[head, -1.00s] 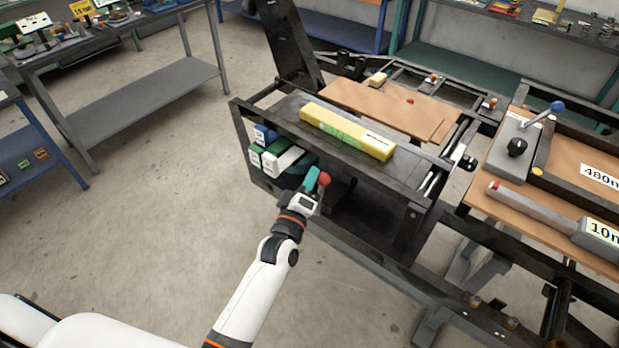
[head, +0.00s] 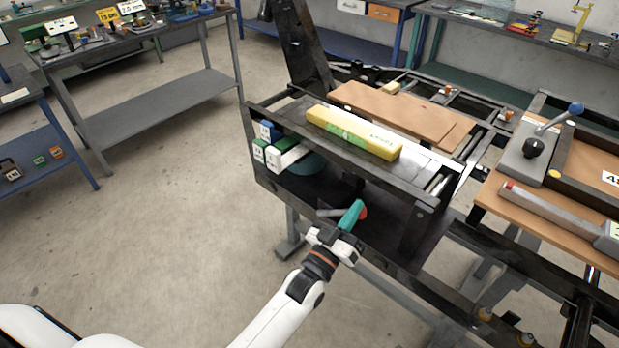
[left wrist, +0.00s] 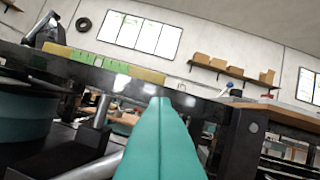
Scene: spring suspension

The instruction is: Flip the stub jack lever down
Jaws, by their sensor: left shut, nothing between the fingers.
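The stub jack lever (head: 327,212) is a short grey bar under the black bench frame in the head view. It looks about level there, and its red ball knob (head: 363,211) is partly hidden behind the teal fingers. My left gripper (head: 352,214) is shut with nothing between its fingers, close by the knob; I cannot tell whether they touch. In the left wrist view the shut teal fingers (left wrist: 161,125) fill the lower middle. A grey metal rod (left wrist: 101,112) stands left of them, and the red knob does not show. My right gripper is not in view.
Above the lever is the black frame (head: 425,192) with a yellow box (head: 352,133) on top. Green, white and blue boxes (head: 268,150) sit in the frame's left end. The floor at left is clear.

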